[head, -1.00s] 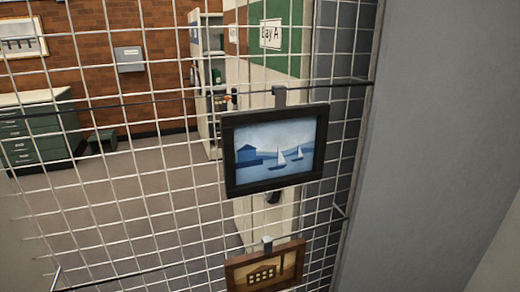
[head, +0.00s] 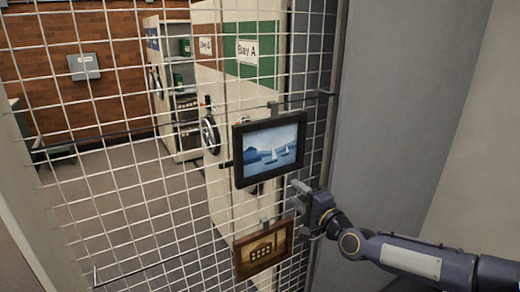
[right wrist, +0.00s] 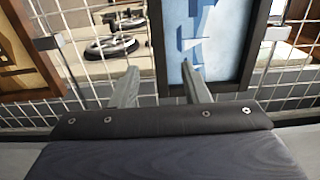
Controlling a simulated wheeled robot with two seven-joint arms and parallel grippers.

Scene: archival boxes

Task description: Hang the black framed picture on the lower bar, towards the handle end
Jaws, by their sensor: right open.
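The black framed picture (head: 270,148), a blue scene with white sailboats, hangs by a hook from the upper dark bar (head: 100,136) on the wire mesh. My right gripper (head: 298,194) is open just below its lower right corner. In the right wrist view the two fingers (right wrist: 158,82) point towards the picture (right wrist: 204,40), with its lower frame edge appearing between them; I cannot tell if they touch. The lower bar (head: 150,268) runs low across the mesh, with a light upright handle (head: 95,275) at its left end. My left gripper is out of view.
A brown framed picture (head: 264,250) hangs on the lower bar right below the black one, also seen in the right wrist view (right wrist: 20,55). The lower bar left of it looks clear. A grey wall (head: 410,120) stands at the right.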

